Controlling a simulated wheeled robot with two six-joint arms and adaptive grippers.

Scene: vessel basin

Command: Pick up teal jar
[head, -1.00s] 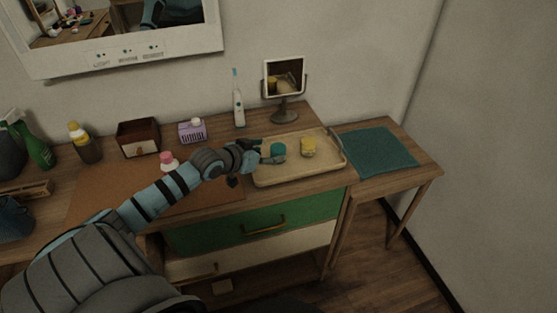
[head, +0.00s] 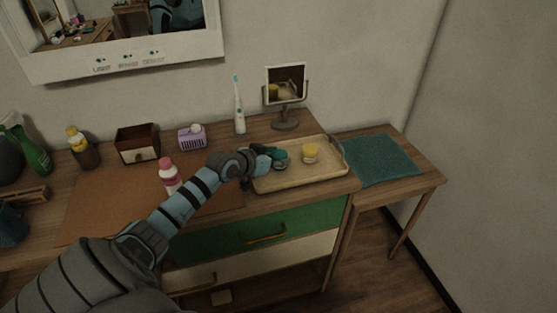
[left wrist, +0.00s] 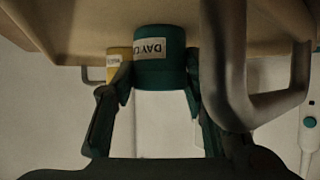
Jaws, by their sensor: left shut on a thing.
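The teal jar (left wrist: 160,58) sits between the two fingertips of my left gripper (left wrist: 158,84) in the left wrist view, its pale label showing upside down. My left gripper is shut on it. In the head view, my left gripper (head: 268,157) is over the left part of the wooden tray (head: 312,176) and hides much of the teal jar (head: 282,154). I cannot tell whether the jar is clear of the tray floor. My right gripper is not in view.
A yellow jar (head: 311,153) stands on the tray, right of the teal jar. A mirror (head: 286,88) and an electric toothbrush (head: 239,108) stand behind. A pink-capped bottle (head: 169,177) is near my left forearm. A teal cloth (head: 378,159) lies at the right.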

